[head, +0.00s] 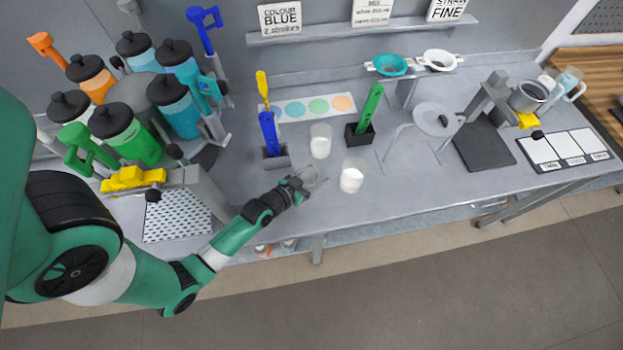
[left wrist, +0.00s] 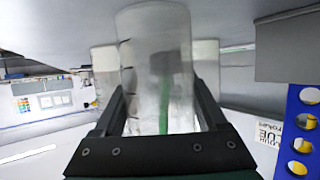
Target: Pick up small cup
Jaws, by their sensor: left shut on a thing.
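A small clear cup (head: 310,178) is between the fingers of my left gripper (head: 302,186), near the front edge of the bench. In the left wrist view the same cup (left wrist: 155,50) fills the middle, upright and see-through, with dark marks on its side. The left gripper (left wrist: 160,115) is shut on it, one finger on each side. I cannot tell whether its base touches the bench. Two other cups with whitish lower parts stand close by: one behind (head: 320,142) and one to the right (head: 352,176). My right gripper is not in view.
A blue tool in a grey holder (head: 275,158) stands behind the gripper. A green tool in a black holder (head: 360,133) and a grey stand (head: 437,120) are to the right. Several lidded jars (head: 125,133) crowd the left. The bench front (head: 400,190) is clear.

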